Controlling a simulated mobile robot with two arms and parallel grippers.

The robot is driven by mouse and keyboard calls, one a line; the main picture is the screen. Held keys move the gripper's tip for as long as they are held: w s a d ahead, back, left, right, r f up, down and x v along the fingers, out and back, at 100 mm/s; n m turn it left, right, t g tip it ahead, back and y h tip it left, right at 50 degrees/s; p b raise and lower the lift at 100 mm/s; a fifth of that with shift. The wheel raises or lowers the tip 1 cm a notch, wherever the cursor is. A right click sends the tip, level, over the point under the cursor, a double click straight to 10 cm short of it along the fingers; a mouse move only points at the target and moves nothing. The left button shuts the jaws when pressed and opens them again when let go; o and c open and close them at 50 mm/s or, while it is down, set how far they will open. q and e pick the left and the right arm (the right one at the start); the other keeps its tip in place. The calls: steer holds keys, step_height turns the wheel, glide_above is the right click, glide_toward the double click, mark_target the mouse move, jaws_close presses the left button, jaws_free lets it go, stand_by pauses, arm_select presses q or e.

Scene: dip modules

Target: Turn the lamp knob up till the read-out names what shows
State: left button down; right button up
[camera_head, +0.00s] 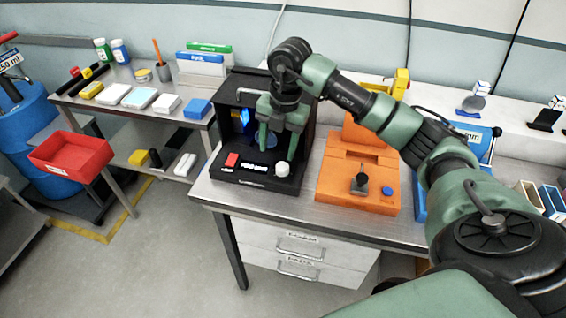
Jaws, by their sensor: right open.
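A black open-fronted module (228,105) stands at the left end of the steel bench. Its front panel carries a red block-shaped control (232,159), a small read-out (254,168) with white marks too small to read, and a round white knob (282,169). A blue shape (246,117) shows inside the box, partly hidden by my gripper. My right gripper (278,150) points down in front of the box, its two green fingers apart and empty. Its tips are just above and behind the white knob in the picture, seemingly not touching it. My left gripper is out of view.
An orange module (332,188) with a dark lever and blue button stands right of the black one. A side table (130,118) at the left holds several small boxes. A red tray (72,165) and a blue drum (30,115) stand further left. Drawers (300,245) hang under the bench.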

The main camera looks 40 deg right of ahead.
mark_target(282, 166)
steer(key=shift+s+d+r+h, duration=0.15)
steer(key=shift+d+h, duration=0.25)
steer(key=shift+d, duration=0.45)
steer(key=shift+d+f+m, duration=0.1)
steer(key=shift+f+m, duration=0.1)
steer(key=shift+m, duration=0.1)
steer(key=f+p, duration=0.1)
steer(key=f, duration=0.2)
steer(key=f+p, duration=0.1)
steer(key=f, duration=0.3)
steer(key=shift+w+a+f, duration=0.15)
steer(key=shift+w+a, duration=0.05)
steer(key=shift+c, duration=0.3)
jaws_close()
